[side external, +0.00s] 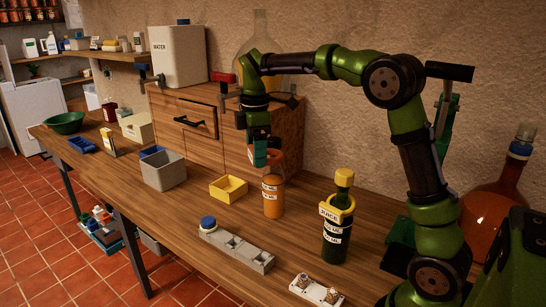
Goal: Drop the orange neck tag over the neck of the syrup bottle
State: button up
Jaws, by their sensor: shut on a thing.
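My gripper (261,158) points down over the bench and is shut on the orange neck tag (279,152), which shows as a thin orange edge beside the fingers. Just below stands an upright bottle with orange contents (272,204) and white labels, apparently the syrup bottle; its label is too small to read surely. The fingers overlap the bottle's top in the picture, so I cannot tell whether the tag is around the neck or above it. A dark green juice bottle (337,240) to the right wears a yellow tag (339,207) around its neck.
A yellow box (229,188) and a grey bin (163,174) stand left of the orange bottle. A grey block (236,252) with a blue-capped item lies in front. A white holder (316,291) is near the front edge. Wooden drawers (185,135) stand behind.

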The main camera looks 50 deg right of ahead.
jog(key=w+d+r+n, duration=0.1)
jog(key=w+d+n, duration=0.1)
jog(key=d+n, duration=0.6)
jog(key=shift+w+d+r+n, duration=0.15)
jog(key=shift+w+r+n, duration=0.15)
jog(key=shift+w+n, duration=0.1)
jog(key=shift+f, duration=0.1)
jog(key=shift+f, duration=2.85)
jog(key=shift+f, duration=1.55)
jog(key=o, duration=1)
jog(key=shift+c, duration=0.2)
notch_tip(320, 180, up, 17)
